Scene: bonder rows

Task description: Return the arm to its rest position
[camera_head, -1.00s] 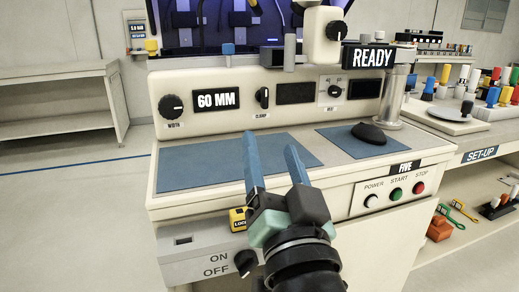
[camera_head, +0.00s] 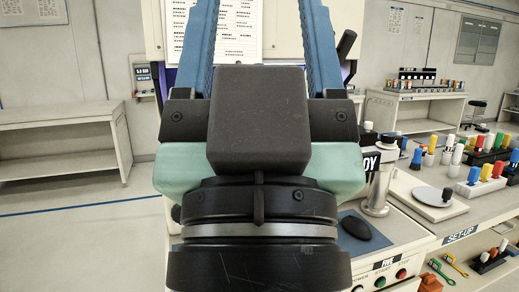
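My gripper (camera_head: 268,28) is raised close in front of the head camera and fills the middle of the view. Its two long blue fingers point up and stand wide apart. No object shows between them, only a white sheet with printed lines behind; the fingertips run out of the top of the picture. The gripper and wrist hide most of the bonder machine, including its front panel and knobs. The machine's right part, with a black mouse (camera_head: 364,228) on a blue mat (camera_head: 345,240), still shows at the lower right.
An empty beige bench (camera_head: 60,115) stands at the left, with open floor before it. At the right, a counter marked SET-UP (camera_head: 461,234) holds a round grey plate (camera_head: 430,195) and several coloured bottles (camera_head: 480,175). Another bench (camera_head: 412,108) stands behind.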

